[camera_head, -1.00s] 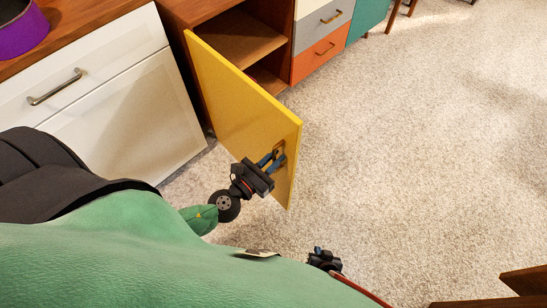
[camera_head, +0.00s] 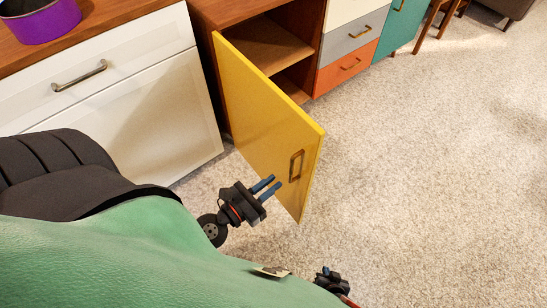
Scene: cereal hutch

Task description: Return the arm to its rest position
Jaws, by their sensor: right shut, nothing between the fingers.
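My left gripper (camera_head: 275,182) is in front of the yellow door (camera_head: 262,118). Its two blue fingers are spread with a gap between them, and nothing is held. The fingertips point toward the door's brass handle (camera_head: 296,166) and appear a little apart from it. The yellow door stands swung out from the wooden cabinet (camera_head: 250,44). My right gripper (camera_head: 328,275) shows at the bottom, partly hidden behind my green body. It is shut and empty over the carpet.
White drawers (camera_head: 110,98) stand at the left, with a purple bowl (camera_head: 42,22) on the wooden top. Grey and orange drawers (camera_head: 347,65) and a teal door (camera_head: 403,24) are beyond the yellow door. The carpet (camera_head: 440,180) at the right is clear.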

